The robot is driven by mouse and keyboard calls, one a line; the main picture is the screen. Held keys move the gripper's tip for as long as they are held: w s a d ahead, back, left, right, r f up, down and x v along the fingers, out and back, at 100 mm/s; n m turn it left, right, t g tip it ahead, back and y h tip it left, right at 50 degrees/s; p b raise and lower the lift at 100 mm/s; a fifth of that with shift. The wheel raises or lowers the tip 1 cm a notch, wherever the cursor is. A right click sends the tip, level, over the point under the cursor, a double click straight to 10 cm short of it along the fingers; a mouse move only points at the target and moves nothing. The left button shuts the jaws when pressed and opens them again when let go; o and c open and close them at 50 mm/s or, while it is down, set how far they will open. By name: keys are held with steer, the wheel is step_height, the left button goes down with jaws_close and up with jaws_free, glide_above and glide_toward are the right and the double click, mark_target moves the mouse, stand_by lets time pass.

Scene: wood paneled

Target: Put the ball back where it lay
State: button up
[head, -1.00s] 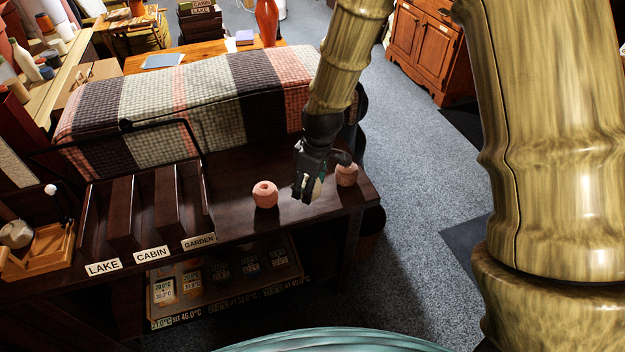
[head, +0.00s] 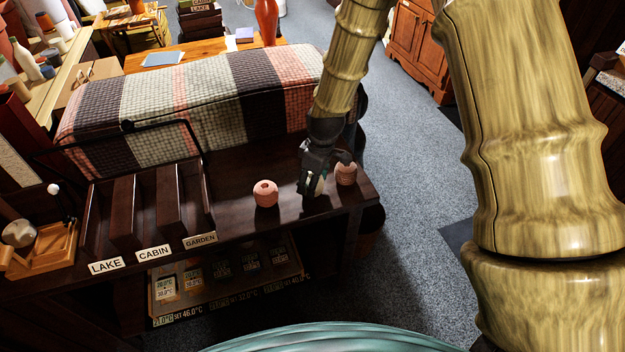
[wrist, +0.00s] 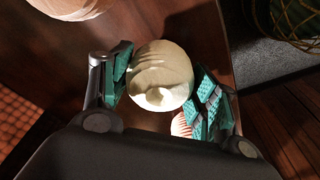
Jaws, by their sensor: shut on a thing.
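The ball (wrist: 160,75) is cream-coloured and round, with a pale hollow on its face in the wrist view. My gripper (wrist: 165,90) is shut on it, one teal-padded finger on each side. In the head view my gripper (head: 312,185) points down over the right part of the dark table (head: 240,222), and a pale sliver of the ball (head: 319,186) shows beside the fingers. The ball is low, close to the tabletop; I cannot tell whether it touches. A pink round piece with a hole on top (head: 265,193) stands left of my gripper, and a ribbed pink piece (head: 346,174) stands close on its right.
A dark rack labelled LAKE, CABIN and GARDEN (head: 122,225) and a wooden tray (head: 45,250) stand at the left of the table. A striped padded roll (head: 190,95) lies behind. The table's right edge is near my gripper, with carpet (head: 420,185) beyond.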

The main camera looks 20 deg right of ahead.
steer(key=shift+f, duration=0.15)
steer(key=o, duration=1.1)
step_height(320, 180, up, 12)
steer(key=s+d+b, duration=0.1)
steer(key=shift+d, duration=0.15)
steer(key=shift+s, duration=0.1)
